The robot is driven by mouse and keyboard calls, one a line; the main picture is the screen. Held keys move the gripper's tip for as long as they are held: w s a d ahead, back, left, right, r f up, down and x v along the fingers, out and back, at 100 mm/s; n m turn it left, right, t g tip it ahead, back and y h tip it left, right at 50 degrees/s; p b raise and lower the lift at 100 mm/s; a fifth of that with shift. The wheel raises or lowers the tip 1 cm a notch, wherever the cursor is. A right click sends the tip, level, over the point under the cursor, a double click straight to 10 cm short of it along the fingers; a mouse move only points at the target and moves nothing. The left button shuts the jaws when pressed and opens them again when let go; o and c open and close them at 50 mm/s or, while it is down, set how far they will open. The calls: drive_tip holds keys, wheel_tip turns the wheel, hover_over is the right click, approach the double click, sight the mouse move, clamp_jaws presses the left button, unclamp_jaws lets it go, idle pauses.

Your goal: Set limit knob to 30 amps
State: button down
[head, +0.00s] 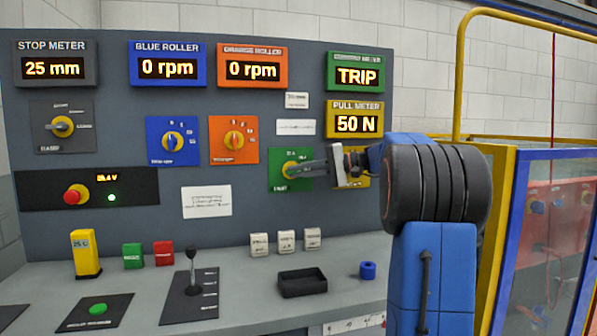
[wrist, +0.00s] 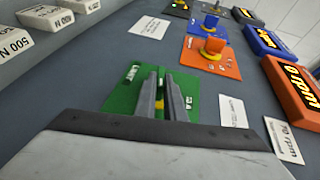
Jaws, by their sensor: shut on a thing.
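The green meter (head: 357,74) at the upper right reads TRIP.
Blue (head: 172,141) and orange (head: 234,140) knob plates sit left of the green one. The pull meter (head: 355,119) reads 50 N. A lever (head: 193,272), a black tray (head: 302,283) and several small blocks stand on the bench. A yellow-framed enclosure (head: 508,230) is at right.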

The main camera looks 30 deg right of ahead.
drive_tip(key=shift+f+m+t+y, duration=0.2)
drive_tip(key=shift+m+t+y, duration=0.1)
drive_tip(key=shift+t+y, duration=0.25)
drive_tip(key=shift+y, duration=0.25)
drive_tip(key=c, duration=1.8)
unclamp_jaws()
drive_tip(key=shift+c, duration=0.2)
drive_tip(key=v, duration=1.7)
drive_tip(key=shift+s, duration=0.15)
drive_tip(key=shift+d+f, duration=0.1)
drive_tip(key=shift+d, duration=0.05)
